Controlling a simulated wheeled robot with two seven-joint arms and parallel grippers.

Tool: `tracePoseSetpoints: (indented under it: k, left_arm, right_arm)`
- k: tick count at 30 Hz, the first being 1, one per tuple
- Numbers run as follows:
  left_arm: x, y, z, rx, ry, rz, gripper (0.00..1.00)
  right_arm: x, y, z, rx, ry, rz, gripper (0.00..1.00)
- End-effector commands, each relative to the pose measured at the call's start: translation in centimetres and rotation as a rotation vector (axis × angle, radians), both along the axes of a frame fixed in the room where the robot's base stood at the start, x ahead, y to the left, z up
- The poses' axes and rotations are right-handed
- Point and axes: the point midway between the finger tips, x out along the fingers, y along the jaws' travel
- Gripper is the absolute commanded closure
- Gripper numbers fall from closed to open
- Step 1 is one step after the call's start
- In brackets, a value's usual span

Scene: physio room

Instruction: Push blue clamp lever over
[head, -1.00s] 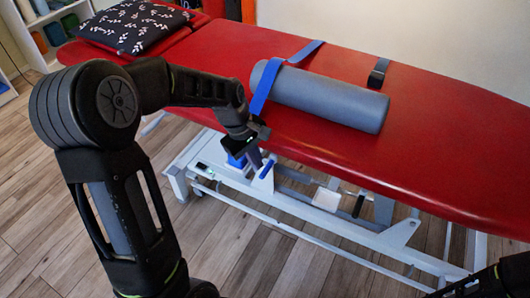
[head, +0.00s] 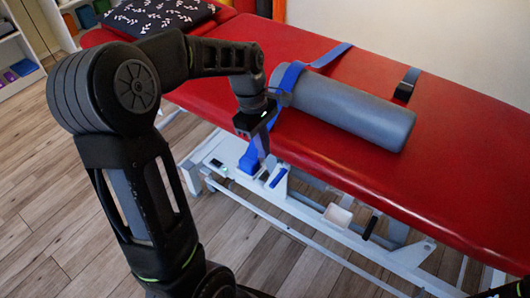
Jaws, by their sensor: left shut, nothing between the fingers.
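A small blue lever (head: 278,178) sits on the white frame under the front edge of the red table. A wider blue piece (head: 249,158) stands just left of it on the same frame, partly behind my gripper. My left gripper (head: 262,157) points down at the table's front edge, shut and empty. Its fingertips are just above and left of the lever; I cannot tell whether they touch it. My right gripper is out of view; only a dark bit of my right arm shows at the bottom right corner.
A grey bolster (head: 350,115) lies on the red table (head: 450,170) with a blue strap (head: 291,75) over its left end. A black strap (head: 407,84) lies behind it. A white tray (head: 338,216) and a black handle (head: 371,226) are lower on the frame. Wooden floor is open at left.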

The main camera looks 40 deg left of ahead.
Motion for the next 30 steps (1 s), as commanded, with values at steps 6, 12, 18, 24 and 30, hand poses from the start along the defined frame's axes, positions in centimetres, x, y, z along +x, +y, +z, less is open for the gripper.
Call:
tracePoseSetpoints:
  k: [6,12,18,24,30]
  left_arm:
    - [-0.1,-0.7,-3.6,-0.001,0.004,-0.002,1.00]
    - [-0.1,-1.3,-6.9,-0.001,0.003,-0.001,1.00]
    - [0.0,-1.7,-8.5,-0.001,0.001,0.000,1.00]
    - [0.0,-1.7,-8.6,0.000,0.000,-0.001,1.00]
    - [0.0,-1.8,-8.6,-0.001,0.000,0.000,1.00]
  right_arm:
    - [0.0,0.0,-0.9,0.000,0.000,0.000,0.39]
    - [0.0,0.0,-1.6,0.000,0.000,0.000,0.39]
    - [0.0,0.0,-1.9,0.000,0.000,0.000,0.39]
    - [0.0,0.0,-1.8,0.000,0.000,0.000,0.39]
    - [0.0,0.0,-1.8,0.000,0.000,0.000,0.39]
